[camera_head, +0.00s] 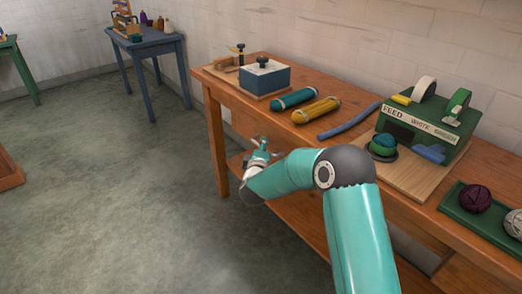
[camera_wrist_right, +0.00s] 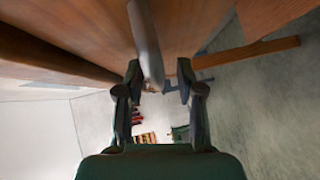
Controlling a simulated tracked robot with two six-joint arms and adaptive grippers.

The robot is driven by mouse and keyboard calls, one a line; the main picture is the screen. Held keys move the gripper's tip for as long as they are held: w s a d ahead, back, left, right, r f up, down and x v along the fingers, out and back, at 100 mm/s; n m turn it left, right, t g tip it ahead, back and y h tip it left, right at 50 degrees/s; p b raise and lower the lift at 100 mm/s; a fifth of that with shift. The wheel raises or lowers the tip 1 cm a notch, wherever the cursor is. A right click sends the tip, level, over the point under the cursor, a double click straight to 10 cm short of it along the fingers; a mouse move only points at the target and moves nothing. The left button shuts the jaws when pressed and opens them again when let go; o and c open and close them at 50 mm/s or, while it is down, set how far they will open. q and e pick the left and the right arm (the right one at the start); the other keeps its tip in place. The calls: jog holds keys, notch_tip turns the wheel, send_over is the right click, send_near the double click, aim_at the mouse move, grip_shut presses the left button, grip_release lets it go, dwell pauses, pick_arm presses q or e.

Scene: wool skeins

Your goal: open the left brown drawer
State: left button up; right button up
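The left brown drawer cannot be clearly made out in the head view; the table top and my right arm cover the area below the front edge. My right gripper (camera_head: 258,148) is just off the front edge of the wooden table, below its top. In the right wrist view, the right gripper (camera_wrist_right: 160,78) has its two fingers apart. A grey bar (camera_wrist_right: 147,42), possibly a handle, runs between the fingertips beside brown wood (camera_wrist_right: 75,25). A gap shows on each side of it; contact cannot be told. My left gripper is not in view.
The wooden table (camera_head: 225,88) carries a blue box (camera_head: 265,77), teal and yellow skeins (camera_head: 293,99), a blue strand (camera_head: 348,121), a green winding device (camera_head: 430,125) and a green tray (camera_head: 462,212) with balls. A blue side table (camera_head: 145,42) stands behind.

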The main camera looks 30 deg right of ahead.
jog(key=shift+w, duration=0.1)
grip_shut()
